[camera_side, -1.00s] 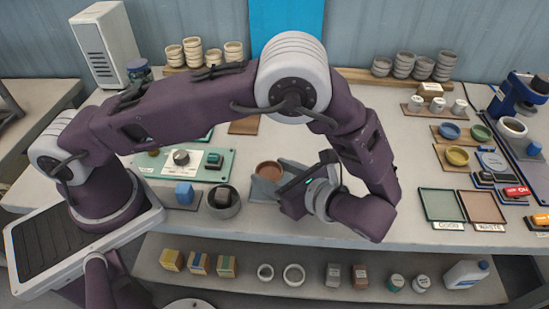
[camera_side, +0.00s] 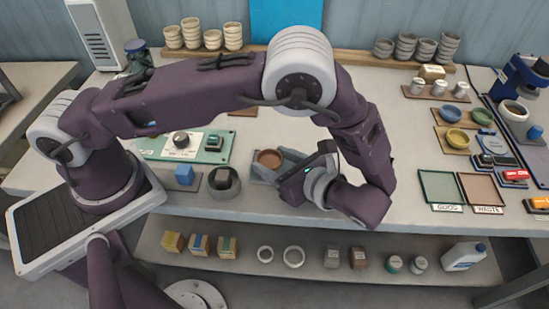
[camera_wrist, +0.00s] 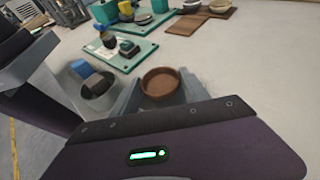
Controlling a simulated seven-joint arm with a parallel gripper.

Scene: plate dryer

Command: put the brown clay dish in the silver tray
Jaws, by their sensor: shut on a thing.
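The brown clay dish (camera_side: 270,158) is small, round and upright. My gripper (camera_side: 270,165) is shut on it, with a grey finger on either side. The wrist view shows the dish (camera_wrist: 160,84) between the fingers, its inside empty. Whether it touches the bench or hangs just above it, I cannot tell. I cannot make out a silver tray for certain in either view; my arm hides part of the bench.
A grey round pot (camera_side: 236,188) holding a dark block stands left of the dish, beside a blue block (camera_side: 185,175). A teal control panel (camera_side: 187,147) lies behind. Trays labelled GOOD (camera_side: 440,187) and WASTE (camera_side: 482,188) are at right. Bare bench lies behind my gripper.

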